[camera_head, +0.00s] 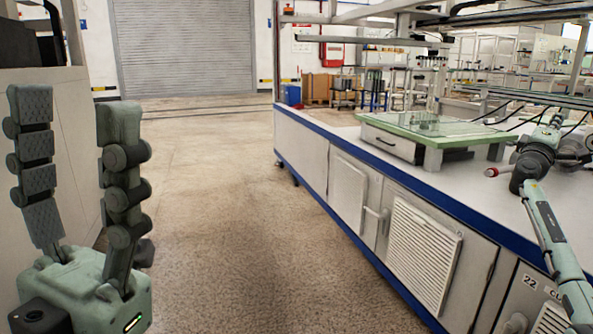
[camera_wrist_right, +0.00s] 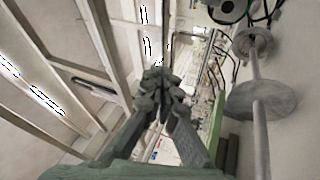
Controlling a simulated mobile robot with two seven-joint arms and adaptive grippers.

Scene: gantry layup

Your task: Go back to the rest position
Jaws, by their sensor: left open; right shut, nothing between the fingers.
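My left gripper (camera_head: 75,98) stands at the left of the head view with its two padded fingers pointing up. The fingers are wide apart and nothing is between them. My right gripper (camera_wrist_right: 160,78) shows in the right wrist view. Its fingers meet at the tips and hold nothing. I cannot clearly make out the right gripper in the head view.
A long white bench (camera_head: 345,150) with blue edges runs along the right. A green-framed table with a glass top (camera_head: 435,123) stands on it. Gantry rails (camera_head: 400,18) hang above. The floor (camera_head: 220,210) between is clear. A rod with discs (camera_wrist_right: 258,100) is beside my right gripper.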

